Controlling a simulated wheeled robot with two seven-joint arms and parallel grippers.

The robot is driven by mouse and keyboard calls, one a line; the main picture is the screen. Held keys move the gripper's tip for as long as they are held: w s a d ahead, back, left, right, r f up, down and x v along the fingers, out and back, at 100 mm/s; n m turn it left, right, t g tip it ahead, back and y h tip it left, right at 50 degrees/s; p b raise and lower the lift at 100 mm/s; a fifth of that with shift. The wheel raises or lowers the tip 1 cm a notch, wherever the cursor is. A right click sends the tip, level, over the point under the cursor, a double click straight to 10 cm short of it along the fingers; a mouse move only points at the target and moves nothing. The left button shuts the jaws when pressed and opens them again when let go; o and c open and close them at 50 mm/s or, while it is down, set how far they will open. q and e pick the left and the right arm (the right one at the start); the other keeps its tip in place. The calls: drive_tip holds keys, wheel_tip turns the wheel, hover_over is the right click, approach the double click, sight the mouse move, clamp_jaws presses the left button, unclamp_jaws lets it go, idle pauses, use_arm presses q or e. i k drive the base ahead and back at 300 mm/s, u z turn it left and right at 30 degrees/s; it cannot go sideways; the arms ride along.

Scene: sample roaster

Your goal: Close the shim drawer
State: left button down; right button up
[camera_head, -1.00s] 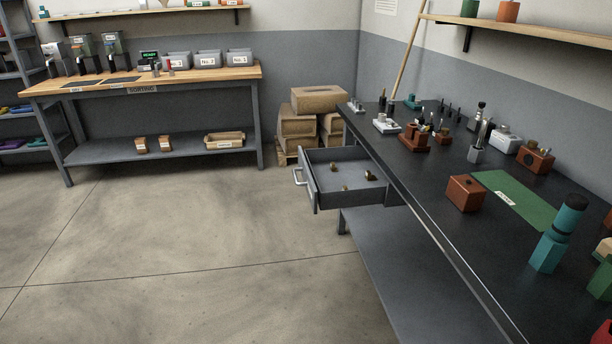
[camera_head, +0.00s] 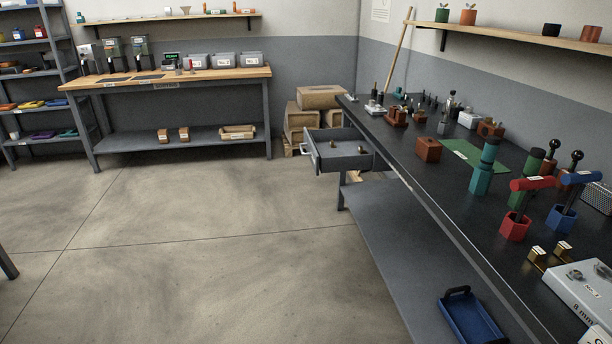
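The shim drawer (camera_head: 345,158) is a grey drawer pulled out to the left from under the far end of the dark workbench (camera_head: 402,165). Its light handle (camera_head: 307,150) is on the front panel, facing left. A few small brownish pieces lie inside the drawer. Neither of my grippers is in view, and nothing touches the drawer.
Open concrete floor (camera_head: 190,230) lies left of the workbench. A lower shelf (camera_head: 390,255) runs under the bench and bears a blue tray (camera_head: 470,318). Cardboard boxes (camera_head: 305,118) stand behind the drawer. A sorting table (camera_head: 175,80) stands at the back left.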

sight(347, 140)
drive_tip(key=u, duration=1.05)
drive_tip(key=i, duration=1.65)
drive_tip(key=z, duration=1.15)
drive_tip(key=i, duration=0.85)
drive_tip(key=z, duration=0.7)
drive_tip(key=i, duration=0.9)
